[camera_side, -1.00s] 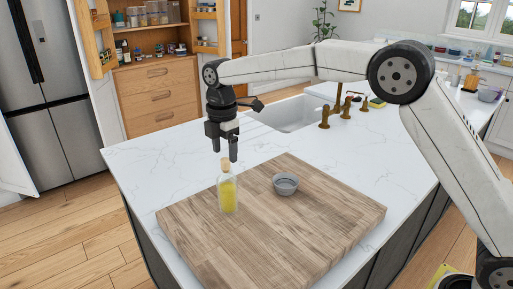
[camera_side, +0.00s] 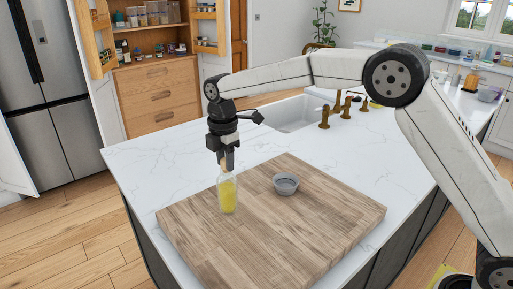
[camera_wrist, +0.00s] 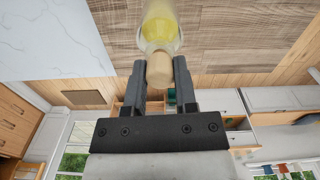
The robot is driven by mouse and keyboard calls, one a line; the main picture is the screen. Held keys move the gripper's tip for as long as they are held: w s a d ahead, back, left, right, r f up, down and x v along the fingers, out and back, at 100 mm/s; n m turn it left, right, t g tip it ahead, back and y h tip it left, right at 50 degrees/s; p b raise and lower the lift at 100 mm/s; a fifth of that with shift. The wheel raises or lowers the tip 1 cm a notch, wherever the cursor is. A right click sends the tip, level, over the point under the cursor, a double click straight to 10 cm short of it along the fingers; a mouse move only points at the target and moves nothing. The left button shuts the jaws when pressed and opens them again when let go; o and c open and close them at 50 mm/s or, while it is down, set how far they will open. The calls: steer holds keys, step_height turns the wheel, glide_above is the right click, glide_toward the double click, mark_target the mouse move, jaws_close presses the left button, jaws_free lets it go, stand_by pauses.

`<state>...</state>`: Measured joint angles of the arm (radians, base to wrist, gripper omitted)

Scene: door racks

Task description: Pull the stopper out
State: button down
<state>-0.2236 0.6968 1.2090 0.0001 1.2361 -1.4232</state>
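A clear glass bottle (camera_side: 228,196) with yellow contents stands upright on the wooden board. Its cork stopper (camera_wrist: 160,70) is seated in the bottle's mouth. My gripper (camera_side: 227,163) is directly above the bottle, pointing down, with its fingers around the stopper. In the side view the fingers mostly hide the stopper.
The wooden board (camera_side: 290,225) lies on a white marble island (camera_side: 150,165). A small grey bowl (camera_side: 285,183) sits on the board to the right of the bottle. A sink (camera_side: 290,113) with brass taps (camera_side: 335,112) is behind. The board's front area is clear.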

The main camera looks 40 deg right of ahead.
steer(key=shift+r, duration=0.2)
steer(key=shift+r, duration=2.1)
steer(key=shift+s+d, duration=0.1)
